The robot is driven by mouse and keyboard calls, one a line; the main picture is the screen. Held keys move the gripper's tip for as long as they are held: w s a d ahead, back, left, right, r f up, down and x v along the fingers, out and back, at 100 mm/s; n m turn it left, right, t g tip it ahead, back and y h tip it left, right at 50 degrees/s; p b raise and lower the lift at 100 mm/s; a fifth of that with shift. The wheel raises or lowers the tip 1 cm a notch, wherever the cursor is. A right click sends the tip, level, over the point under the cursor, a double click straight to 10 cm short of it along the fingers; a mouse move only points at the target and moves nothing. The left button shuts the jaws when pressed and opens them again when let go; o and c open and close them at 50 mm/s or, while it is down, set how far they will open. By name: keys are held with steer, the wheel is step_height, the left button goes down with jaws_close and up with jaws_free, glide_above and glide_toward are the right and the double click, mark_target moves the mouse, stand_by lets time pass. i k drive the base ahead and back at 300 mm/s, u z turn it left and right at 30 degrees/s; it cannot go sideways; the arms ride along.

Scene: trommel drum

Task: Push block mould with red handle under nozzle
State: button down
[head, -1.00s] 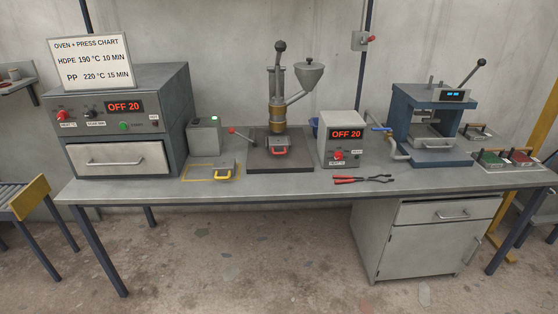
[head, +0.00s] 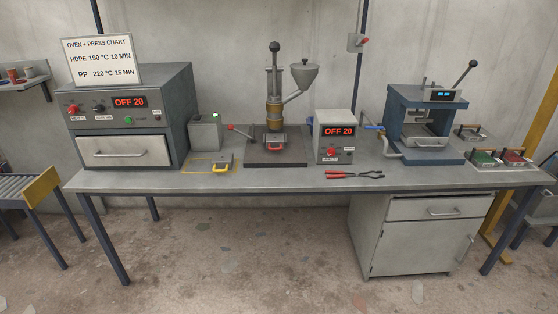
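The block mould with the red handle (head: 275,147) is a small grey block on the dark base plate (head: 262,159) of the injection press. It sits at the foot of the press column, below the brass-coloured barrel and nozzle (head: 274,117). Whether it is exactly under the nozzle tip I cannot tell at this size. My gripper is not in view.
The bench (head: 320,182) holds an oven (head: 131,115) at left, a control box (head: 333,137) right of the press, red-handled tongs (head: 353,174) in front, and a blue press (head: 426,122) at right. The bench's front strip is mostly clear.

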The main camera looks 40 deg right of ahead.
mark_target(274, 142)
steer(key=k, duration=1)
steer(key=u, duration=0.55)
steer(key=i, duration=2.05)
steer(key=z, duration=0.55)
